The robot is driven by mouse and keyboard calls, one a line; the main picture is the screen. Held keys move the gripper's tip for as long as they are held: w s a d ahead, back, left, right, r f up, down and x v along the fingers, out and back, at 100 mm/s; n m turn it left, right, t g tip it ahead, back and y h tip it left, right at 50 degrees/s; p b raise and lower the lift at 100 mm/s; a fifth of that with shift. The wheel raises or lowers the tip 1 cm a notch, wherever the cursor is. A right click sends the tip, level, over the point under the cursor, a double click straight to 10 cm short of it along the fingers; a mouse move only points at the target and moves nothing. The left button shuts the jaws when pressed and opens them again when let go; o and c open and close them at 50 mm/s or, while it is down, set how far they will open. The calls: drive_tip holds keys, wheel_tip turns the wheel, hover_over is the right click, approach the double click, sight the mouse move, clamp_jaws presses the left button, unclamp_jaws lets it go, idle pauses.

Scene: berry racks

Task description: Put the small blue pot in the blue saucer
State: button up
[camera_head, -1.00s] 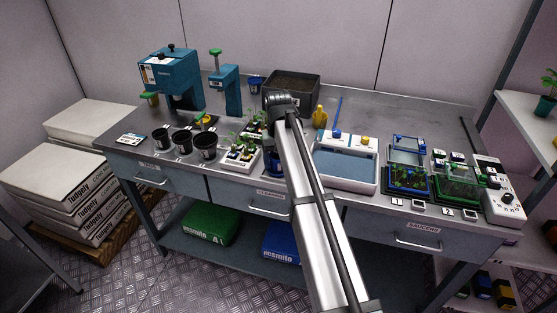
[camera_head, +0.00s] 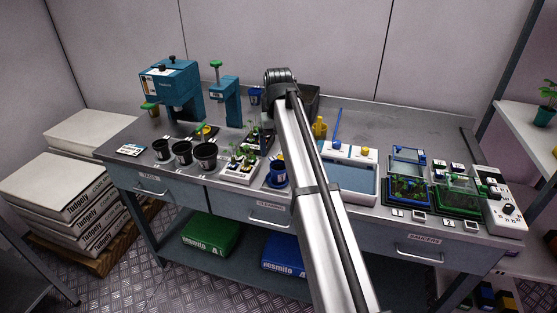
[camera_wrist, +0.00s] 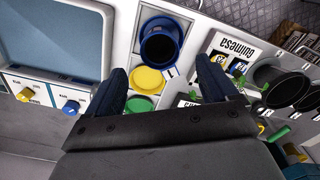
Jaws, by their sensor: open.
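A small blue pot (camera_head: 277,170) stands upright at the bench's front edge, left of my arm. It appears to sit in the wider blue saucer (camera_head: 275,184).
A yellow disc (camera_wrist: 147,79) and a green disc (camera_wrist: 139,103) lie in line with the pot. Black pots (camera_head: 205,153) and a seedling tray (camera_head: 240,166) stand to the left. A blue-topped tray (camera_head: 350,178) is to the right.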

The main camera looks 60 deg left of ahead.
drive_tip(key=shift+r, duration=1.75)
